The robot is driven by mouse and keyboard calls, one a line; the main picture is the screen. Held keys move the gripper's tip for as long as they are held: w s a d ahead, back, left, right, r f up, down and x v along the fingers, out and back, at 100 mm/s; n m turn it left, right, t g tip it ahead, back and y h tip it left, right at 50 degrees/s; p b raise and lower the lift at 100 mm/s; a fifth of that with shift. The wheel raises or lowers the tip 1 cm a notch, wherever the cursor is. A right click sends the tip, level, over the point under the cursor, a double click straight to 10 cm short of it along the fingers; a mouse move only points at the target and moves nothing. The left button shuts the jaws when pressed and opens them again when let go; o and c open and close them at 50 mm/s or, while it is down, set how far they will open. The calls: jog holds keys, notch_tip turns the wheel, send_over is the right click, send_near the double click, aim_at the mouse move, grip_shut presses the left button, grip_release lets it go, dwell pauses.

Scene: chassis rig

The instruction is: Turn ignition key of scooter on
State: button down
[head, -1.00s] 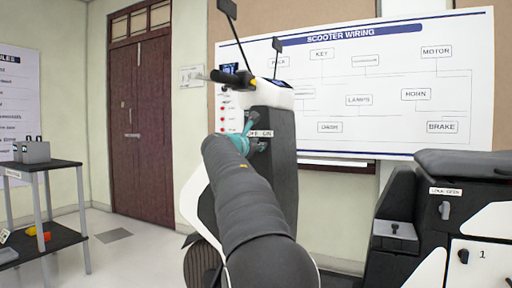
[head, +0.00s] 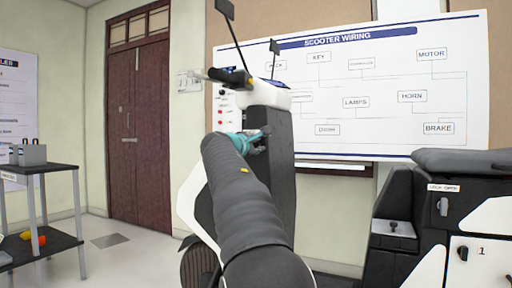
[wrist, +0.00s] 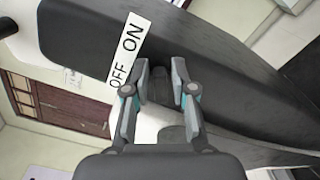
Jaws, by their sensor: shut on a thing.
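The scooter (head: 282,175) stands upright ahead, its dark inner front panel facing me. In the wrist view a white OFF / ON label (wrist: 126,50) is fixed to that panel and looks tilted. My gripper (head: 262,140) is at the panel, below the handlebar. In the wrist view my gripper (wrist: 160,84) has its two fingers on either side of the small dark ignition key (wrist: 160,88), shut on it. The key's exact angle is hard to tell between the fingers. In the head view the key and label are mostly hidden by my gripper.
A black seat unit with a LOCK / OPEN label (head: 443,188) stands at right. The handlebar (head: 232,77) and mirrors rise above my gripper. A shelf cart (head: 40,170) is at left. A wiring board (head: 385,100) hangs behind.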

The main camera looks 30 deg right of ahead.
dwell(0.3)
jog(key=c, duration=1.2)
grip_release()
jog(key=shift+o, duration=0.2)
jog(key=shift+a, duration=0.15)
jog(key=v, duration=1.1)
jog(key=shift+s+a, duration=0.3)
jog(key=shift+m, duration=0.3)
